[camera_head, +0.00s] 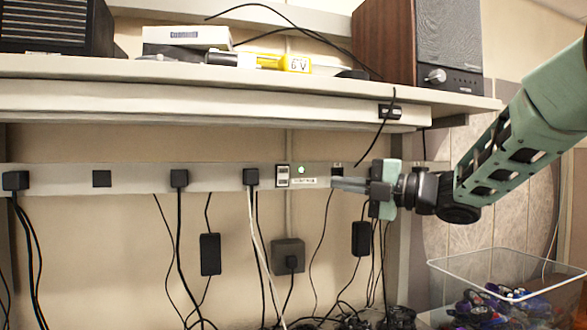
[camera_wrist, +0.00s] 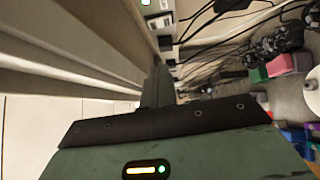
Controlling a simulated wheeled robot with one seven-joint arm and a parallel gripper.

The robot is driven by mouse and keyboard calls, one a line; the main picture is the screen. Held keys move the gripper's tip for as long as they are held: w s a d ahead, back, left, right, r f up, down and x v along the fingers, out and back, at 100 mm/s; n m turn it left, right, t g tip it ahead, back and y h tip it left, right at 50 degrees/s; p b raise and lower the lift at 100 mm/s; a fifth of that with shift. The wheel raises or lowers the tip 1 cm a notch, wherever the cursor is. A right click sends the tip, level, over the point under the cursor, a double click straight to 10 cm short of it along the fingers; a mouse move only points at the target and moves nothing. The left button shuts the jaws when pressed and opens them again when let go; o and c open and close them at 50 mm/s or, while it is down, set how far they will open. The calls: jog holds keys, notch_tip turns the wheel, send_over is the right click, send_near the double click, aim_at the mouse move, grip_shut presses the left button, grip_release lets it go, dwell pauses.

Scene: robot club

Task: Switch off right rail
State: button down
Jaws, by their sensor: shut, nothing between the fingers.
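A long pale power rail (camera_head: 130,177) runs along the wall under the shelf, with plugs along it. A white rocker switch in a dark frame (camera_head: 283,176) sits on it, beside a lit green lamp (camera_head: 301,170) and a small label (camera_head: 304,182). My gripper (camera_head: 336,184) is shut and empty, its fingers pointing left close to the rail, right of the label. I cannot tell whether they touch it. In the wrist view the fingers (camera_wrist: 158,85) point toward the switch (camera_wrist: 158,21) and the green lamp (camera_wrist: 146,2) at the top edge.
Black plugs and adapters (camera_head: 210,254) hang with cables below the rail. The shelf (camera_head: 200,72) overhead holds a speaker (camera_head: 447,45) and a yellow tool (camera_head: 285,63). A clear bin (camera_head: 505,270) of colourful parts stands at lower right.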

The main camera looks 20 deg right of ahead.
jog(key=shift+s+d+r+n, duration=0.15)
jog(key=shift+n, duration=0.15)
jog(key=p, duration=0.5)
send_near(280, 172)
jog(key=a, duration=0.3)
jog(key=w, duration=0.1)
jog(key=w+p, duration=0.2)
jog(key=shift+a+r, duration=0.4)
jog(key=shift+w+p, duration=0.45)
jog(key=shift+w, duration=0.15)
jog(key=shift+f+b, duration=0.15)
jog(key=shift+b, duration=0.15)
